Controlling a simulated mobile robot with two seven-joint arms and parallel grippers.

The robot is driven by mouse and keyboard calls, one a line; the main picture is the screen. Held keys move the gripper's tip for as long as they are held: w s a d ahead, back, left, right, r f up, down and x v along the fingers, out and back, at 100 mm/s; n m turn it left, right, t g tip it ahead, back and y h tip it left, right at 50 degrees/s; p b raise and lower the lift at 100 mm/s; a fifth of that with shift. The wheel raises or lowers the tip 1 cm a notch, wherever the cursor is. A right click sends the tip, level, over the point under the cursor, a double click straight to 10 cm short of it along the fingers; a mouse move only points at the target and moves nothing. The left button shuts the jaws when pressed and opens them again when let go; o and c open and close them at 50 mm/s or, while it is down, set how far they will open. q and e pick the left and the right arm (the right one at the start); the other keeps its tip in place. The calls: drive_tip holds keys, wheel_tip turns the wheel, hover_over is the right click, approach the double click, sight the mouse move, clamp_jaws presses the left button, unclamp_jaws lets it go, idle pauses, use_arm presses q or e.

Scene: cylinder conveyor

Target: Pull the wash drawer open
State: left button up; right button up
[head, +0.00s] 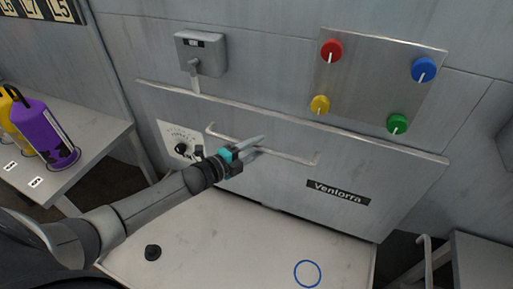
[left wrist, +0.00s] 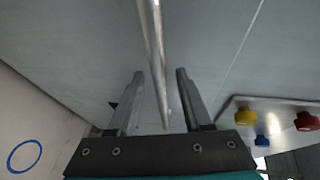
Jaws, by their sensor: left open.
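The grey drawer front (head: 275,175) carries a dark "Ventorra" label (head: 338,193) and a long, thin metal handle bar (head: 295,156). No gap behind the front can be made out. My left gripper (head: 258,146) reaches in from the left to the middle of the handle bar. Its jaws are open. In the left wrist view, the handle bar (left wrist: 156,45) runs between the two spread fingers of my left gripper (left wrist: 160,78), with a gap visible on both sides. My right gripper is out of view.
A dial panel (head: 181,146) is left of the handle. Coloured knobs sit on a plate (head: 365,80) above. A purple bottle (head: 45,130) stands on the left table.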

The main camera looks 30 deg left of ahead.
use_arm(q)
drive_tip(key=shift+w+d, duration=0.1)
drive_tip(key=shift+w, duration=0.2)
clamp_jaws()
idle(1.4)
